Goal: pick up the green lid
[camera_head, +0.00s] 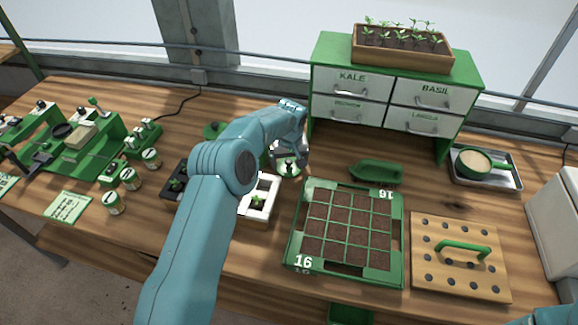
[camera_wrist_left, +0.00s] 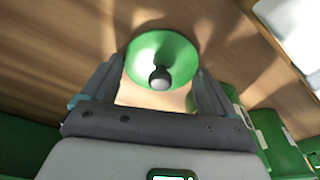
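The green lid (camera_wrist_left: 178,50) is a round disc with a grey knob in its middle. It lies on the wooden table in the left wrist view. In the head view the lid (camera_head: 288,168) shows just below my left gripper, partly covered by it. My left gripper (camera_wrist_left: 160,72) is open, with one finger on each side of the lid's knob. I see no clear contact between the fingers and the knob. My right gripper is not in view; only a bit of teal arm shows at the bottom right corner of the head view.
A green seed tray (camera_head: 296,235) marked 16 and a wooden board (camera_head: 440,278) with a green handle lie to the right. A white square frame (camera_head: 262,208) sits close to the arm.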

